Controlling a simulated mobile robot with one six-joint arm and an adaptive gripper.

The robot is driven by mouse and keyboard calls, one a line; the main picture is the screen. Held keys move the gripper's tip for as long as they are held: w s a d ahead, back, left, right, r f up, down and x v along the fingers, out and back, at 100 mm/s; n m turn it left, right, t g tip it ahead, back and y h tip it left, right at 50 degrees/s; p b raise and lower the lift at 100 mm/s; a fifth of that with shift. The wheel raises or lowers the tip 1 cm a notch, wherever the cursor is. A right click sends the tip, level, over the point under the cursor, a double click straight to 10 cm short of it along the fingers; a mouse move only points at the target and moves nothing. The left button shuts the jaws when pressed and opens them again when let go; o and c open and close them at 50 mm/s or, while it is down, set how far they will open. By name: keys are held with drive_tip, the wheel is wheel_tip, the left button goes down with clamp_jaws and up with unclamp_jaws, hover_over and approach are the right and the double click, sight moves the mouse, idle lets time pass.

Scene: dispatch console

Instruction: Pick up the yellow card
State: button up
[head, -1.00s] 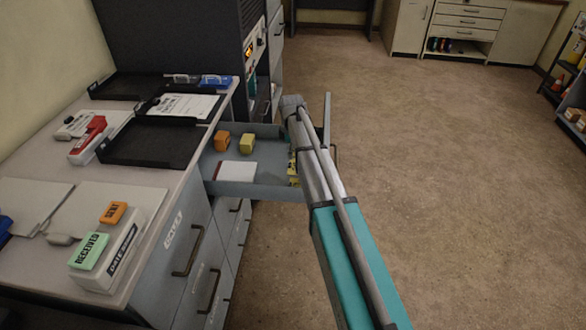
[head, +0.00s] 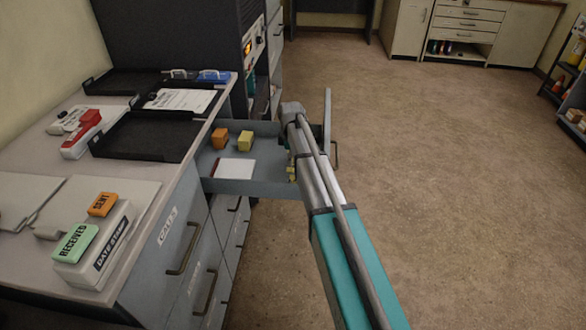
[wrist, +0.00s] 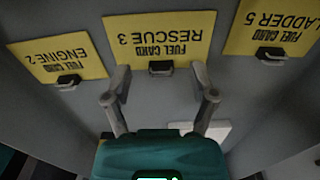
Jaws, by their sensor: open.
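Three yellow fuel cards show in the wrist view, lettering upside down: ENGINE 2 (wrist: 57,45) at left, RESCUE 3 (wrist: 160,34) in the middle and LADDER 5 (wrist: 273,27) at right. Each has a small black clip or tab at its lower edge. My gripper (wrist: 160,76) is open, its fingertips on either side of the RESCUE 3 card's black clip (wrist: 160,69), with nothing held. I cannot tell whether they touch the card. In the head view my arm hides the gripper and most of the cards; a bit of yellow (head: 291,168) shows beside it.
The open drawer (head: 255,187) holds an orange block (head: 220,139), a yellow block (head: 245,141) and a white pad (head: 235,169). The desk at left carries black trays (head: 145,137), a red stapler-like object (head: 84,130) and stamps (head: 75,244). The floor at right is clear.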

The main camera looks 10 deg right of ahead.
drive_tip(key=shift+f, duration=0.45)
idle(0.3)
drive_tip(key=c, duration=0.9)
